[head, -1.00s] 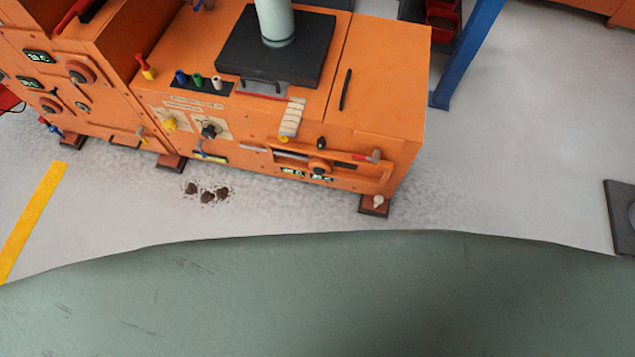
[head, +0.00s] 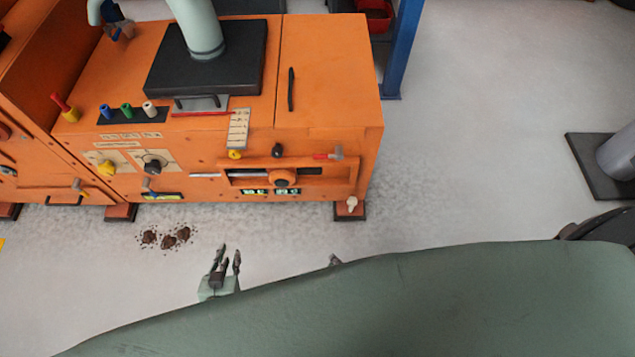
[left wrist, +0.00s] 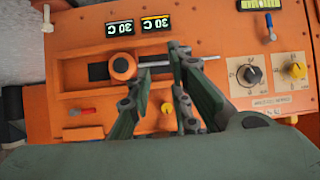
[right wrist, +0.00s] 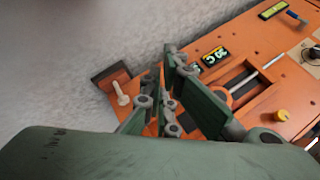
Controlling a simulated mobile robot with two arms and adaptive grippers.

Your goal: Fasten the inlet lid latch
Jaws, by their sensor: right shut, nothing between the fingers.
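On the orange machine (head: 330,90), a right-hand top panel carries a black bar handle (head: 291,88). A red-handled lever (head: 328,156) lies sideways on the front, near the right end; it also shows in the left wrist view (left wrist: 82,111). No label identifies the latch, so I cannot tell which part it is. My left gripper (head: 228,252) is open and empty, in front of the machine and apart from it. My right gripper (head: 335,260) is shut and empty, mostly hidden behind my own green body; its fingers also show in the right wrist view (right wrist: 160,80).
A dark block (head: 235,60) with a grey pipe stands on the machine top. Brown clumps (head: 168,238) lie on the floor.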

